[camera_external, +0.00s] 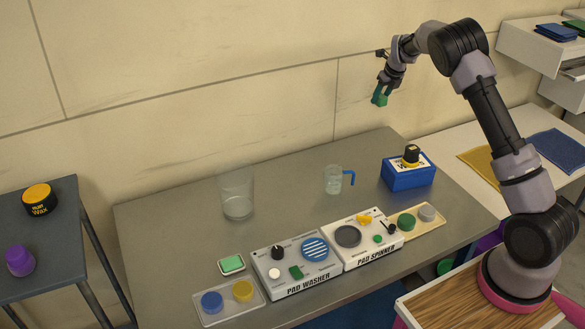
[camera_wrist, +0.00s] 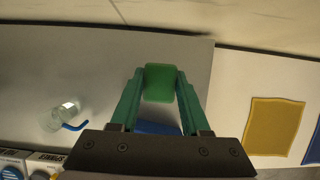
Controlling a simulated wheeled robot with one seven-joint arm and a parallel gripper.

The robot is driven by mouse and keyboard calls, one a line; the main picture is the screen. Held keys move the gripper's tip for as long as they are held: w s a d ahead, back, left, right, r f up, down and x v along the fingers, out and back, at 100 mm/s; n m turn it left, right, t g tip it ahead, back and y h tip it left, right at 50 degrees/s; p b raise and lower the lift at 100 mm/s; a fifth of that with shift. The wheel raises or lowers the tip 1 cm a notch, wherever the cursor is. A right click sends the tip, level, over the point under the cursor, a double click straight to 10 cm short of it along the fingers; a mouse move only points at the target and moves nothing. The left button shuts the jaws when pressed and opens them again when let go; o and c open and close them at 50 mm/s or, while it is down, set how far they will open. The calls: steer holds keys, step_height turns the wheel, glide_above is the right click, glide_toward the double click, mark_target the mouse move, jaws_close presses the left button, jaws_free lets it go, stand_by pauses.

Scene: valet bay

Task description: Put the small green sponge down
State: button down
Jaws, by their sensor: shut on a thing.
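The small green sponge (camera_wrist: 159,83) is held between the two green fingers of my gripper (camera_wrist: 158,95) in the wrist view. In the external view my gripper (camera_external: 383,86) hangs high above the back right of the grey table, shut on the green sponge (camera_external: 379,97). The sponge is clear of the table.
The grey table (camera_external: 165,224) bears a clear beaker (camera_external: 237,196), a jug with a blue handle (camera_external: 334,180), a blue box (camera_external: 408,176) and the pad spinner (camera_external: 362,258). Trays of round pads flank the machines. The table's back strip is bare. A yellow cloth (camera_wrist: 272,125) lies right of the table.

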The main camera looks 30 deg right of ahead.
mark_target(372, 148)
step_height(372, 148, down, 20)
steer(key=shift+d+r, duration=0.1)
steer(key=shift+r, duration=0.15)
steer(key=shift+f, duration=0.1)
steer(key=shift+c, duration=1.9)
jaws_free()
